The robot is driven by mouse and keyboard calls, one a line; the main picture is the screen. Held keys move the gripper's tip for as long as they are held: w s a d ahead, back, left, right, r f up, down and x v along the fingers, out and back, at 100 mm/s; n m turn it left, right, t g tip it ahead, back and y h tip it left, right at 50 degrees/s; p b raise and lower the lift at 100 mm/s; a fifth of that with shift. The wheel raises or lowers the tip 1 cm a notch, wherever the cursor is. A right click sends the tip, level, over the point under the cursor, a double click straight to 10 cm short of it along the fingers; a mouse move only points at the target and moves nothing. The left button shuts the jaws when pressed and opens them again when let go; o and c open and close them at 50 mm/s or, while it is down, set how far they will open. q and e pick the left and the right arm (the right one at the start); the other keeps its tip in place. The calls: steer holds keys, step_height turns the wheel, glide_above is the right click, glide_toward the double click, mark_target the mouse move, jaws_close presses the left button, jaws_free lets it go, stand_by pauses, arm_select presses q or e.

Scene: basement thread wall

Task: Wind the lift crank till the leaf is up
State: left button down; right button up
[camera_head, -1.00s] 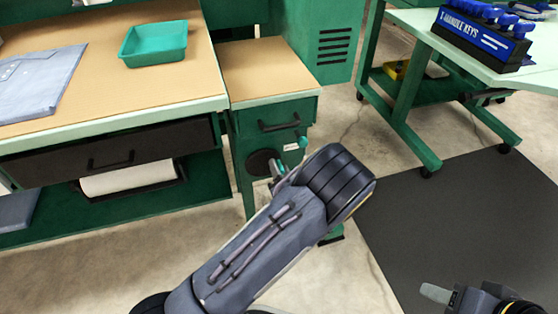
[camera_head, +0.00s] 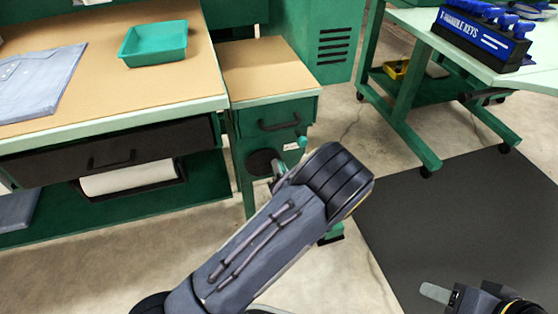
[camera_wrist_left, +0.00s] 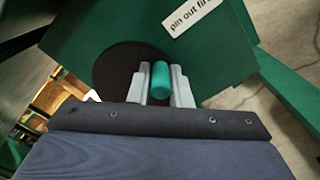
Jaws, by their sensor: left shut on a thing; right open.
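The lift crank shows as a round black disc (camera_head: 262,162) on the front of the green cabinet, and as a dark disc (camera_wrist_left: 116,68) in the left wrist view. My left gripper (camera_wrist_left: 160,84) is shut on its teal handle (camera_wrist_left: 160,78), one finger on each side. In the head view my forearm hides much of this grip. A small teal knob (camera_head: 302,142) sits to the upper right. The tan-topped leaf (camera_head: 265,68) beside the bench looks slightly lower than the bench top. My right gripper (camera_head: 438,293) is open and empty at the bottom right, partly cut off.
The bench (camera_head: 100,85) at left carries a teal tray (camera_head: 153,43) and a folded blue shirt (camera_head: 38,80). A label (camera_wrist_left: 190,16) beginning "pin out" is on the cabinet. A green table (camera_head: 530,78) with a blue key rack (camera_head: 482,38) stands right.

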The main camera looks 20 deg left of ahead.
mark_target(271, 171)
arm_select(q)
steer(key=shift+f, duration=0.1)
steer(key=f, duration=0.1)
steer(key=s+a+f+b, duration=0.1)
steer(key=f+b, duration=0.1)
steer(key=shift+s+a+f, duration=0.15)
steer(key=shift+a+f, duration=0.2)
steer(key=shift+a, duration=0.1)
steer(key=c, duration=1.3)
jaws_free()
steer(key=shift+c, duration=0.2)
steer(key=shift+r, duration=0.1)
steer(key=shift+w+d+r+p, duration=0.3)
steer(key=shift+d+r+p, duration=0.15)
steer(key=shift+f, duration=0.1)
jaws_close()
